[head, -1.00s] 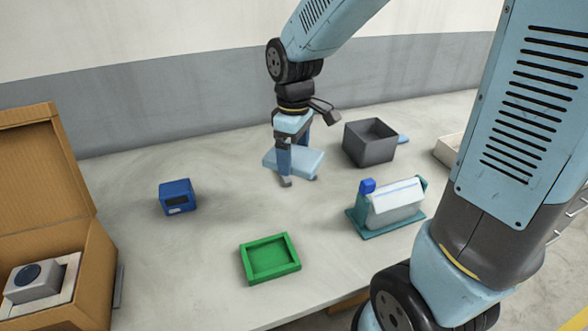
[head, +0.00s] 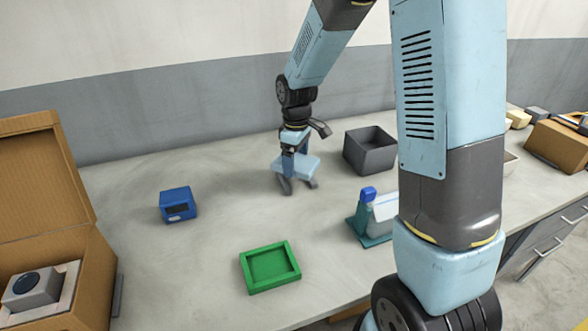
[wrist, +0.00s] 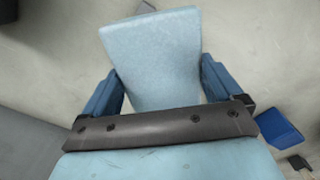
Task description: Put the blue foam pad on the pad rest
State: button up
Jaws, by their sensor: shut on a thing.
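The light blue foam pad (head: 296,165) is held between the fingers of my gripper (head: 298,184), above the table left of the grey bin. My gripper is shut on it. In the wrist view the pad (wrist: 155,60) sticks out beyond the fingers, with a blue finger on each side. A green shallow tray with a raised rim (head: 249,283) lies on the table nearer the camera and looks like the pad rest, though I cannot be sure. It is empty.
A dark blue box (head: 178,205) stands at left. A grey open bin (head: 370,155) is right of my gripper. A teal stand (head: 362,228) with a whitish piece is partly hidden by my arm. An open cardboard box (head: 88,285) is at far left. The table between is clear.

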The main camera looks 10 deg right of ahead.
aim_at(296, 168)
jog(key=shift+w+d+f, duration=0.15)
jog(key=shift+w+f, duration=0.25)
jog(key=shift+f, duration=1.65)
jog(key=shift+f, duration=0.1)
jog(key=o, duration=0.7)
